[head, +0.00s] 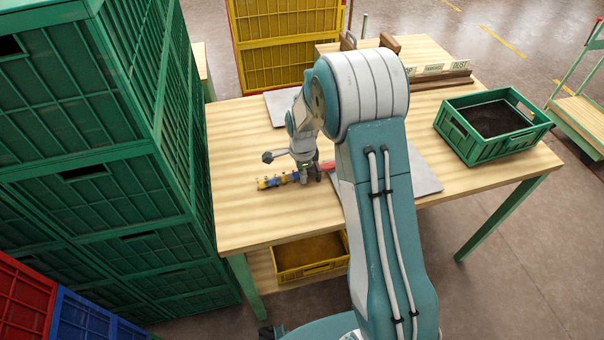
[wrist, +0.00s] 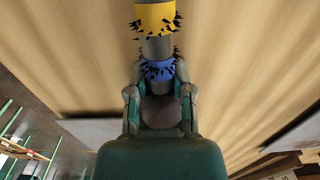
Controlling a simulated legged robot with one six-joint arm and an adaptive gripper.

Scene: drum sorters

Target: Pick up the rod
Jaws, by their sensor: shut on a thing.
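The rod (head: 277,182) has yellow and blue bands with short dark spikes, and a red part shows on the far side of my gripper. In the head view it is at the left half of the wooden table, close to the top; I cannot tell whether it touches the table. My gripper (head: 311,174) is shut on the rod. In the wrist view the rod (wrist: 157,45) runs up and away from between the two fingers of my gripper (wrist: 159,100), its blue band close to the fingertips. The part between the fingers is partly hidden.
A green crate (head: 450,133) stands on the right of the table (head: 240,225). Grey plates (head: 425,178) lie on the tabletop, partly behind my arm. Stacked green crates (head: 90,190) rise close on the left. A yellow bin (head: 285,273) sits below the table. The table's front left is clear.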

